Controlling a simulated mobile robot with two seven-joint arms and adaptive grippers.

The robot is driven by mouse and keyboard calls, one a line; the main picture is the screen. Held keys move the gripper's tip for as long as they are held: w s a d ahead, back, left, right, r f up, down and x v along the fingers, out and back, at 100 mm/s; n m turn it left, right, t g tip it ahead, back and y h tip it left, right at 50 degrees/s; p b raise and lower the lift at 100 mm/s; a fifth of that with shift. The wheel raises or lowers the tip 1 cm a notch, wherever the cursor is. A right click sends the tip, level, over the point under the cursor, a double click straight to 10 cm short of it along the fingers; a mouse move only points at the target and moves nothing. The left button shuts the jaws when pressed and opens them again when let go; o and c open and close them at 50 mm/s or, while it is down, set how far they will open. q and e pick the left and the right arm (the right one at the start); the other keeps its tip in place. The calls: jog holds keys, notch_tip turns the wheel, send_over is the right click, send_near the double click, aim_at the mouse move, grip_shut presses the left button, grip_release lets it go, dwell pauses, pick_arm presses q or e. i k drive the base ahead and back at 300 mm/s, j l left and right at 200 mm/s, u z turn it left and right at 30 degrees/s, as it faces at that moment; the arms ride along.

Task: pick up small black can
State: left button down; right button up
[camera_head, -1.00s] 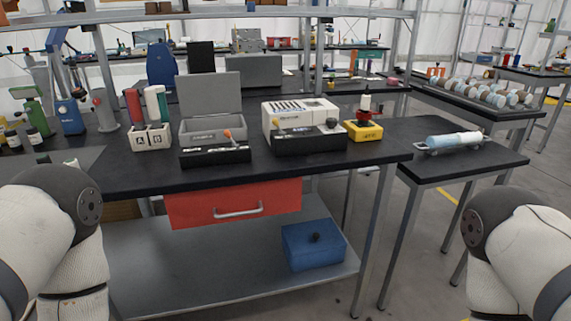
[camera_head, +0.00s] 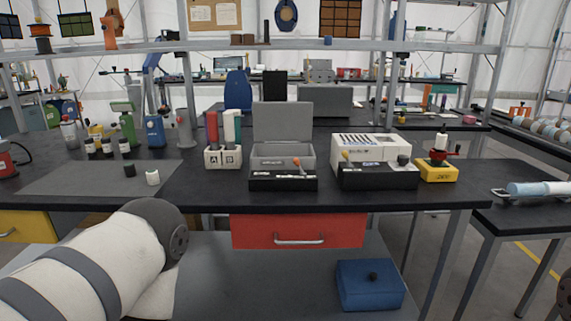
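A small black can (camera_head: 129,170) stands on the grey mat (camera_head: 60,180) on the left part of the workbench. A small white can (camera_head: 152,178) stands just right of it and a little nearer. My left arm shows low in the picture, in front of the bench, but its gripper is outside the view. My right arm barely shows at the right edge, and its gripper is outside the view too.
Several dark bottles with white caps (camera_head: 107,146) stand behind the mat. A white A/B holder (camera_head: 223,157), a grey open box (camera_head: 283,156) and a white device (camera_head: 371,149) stand to the right. The red drawer (camera_head: 298,231) is under the bench top (camera_head: 350,202).

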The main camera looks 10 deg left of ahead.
aim_at(130, 169)
jog(key=u, duration=1.45)
jog(key=i+z, duration=0.25)
jog(key=z, duration=0.15)
